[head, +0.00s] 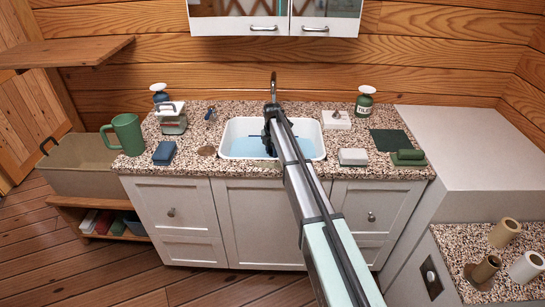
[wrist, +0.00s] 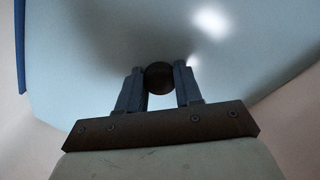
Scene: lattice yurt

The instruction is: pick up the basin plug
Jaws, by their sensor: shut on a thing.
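The basin plug (wrist: 159,79) shows in the wrist view as a small dark round piece between my two blue fingers. My gripper (wrist: 160,72) is shut on it, with a finger on either side. Pale blue water or basin floor lies behind it. In the head view my arm reaches down into the white basin (head: 233,149), and my gripper (head: 270,133) is at the middle of it. The plug is hidden there behind my gripper and arm. I cannot tell whether the plug is clear of the drain.
The tap (head: 273,84) stands just behind my gripper. Left on the speckled counter are a green mug (head: 128,136), a blue block (head: 164,153) and a brown disc (head: 207,151). Right are a pale sponge (head: 353,157), a green-handled item (head: 408,157) and a green bottle (head: 364,105).

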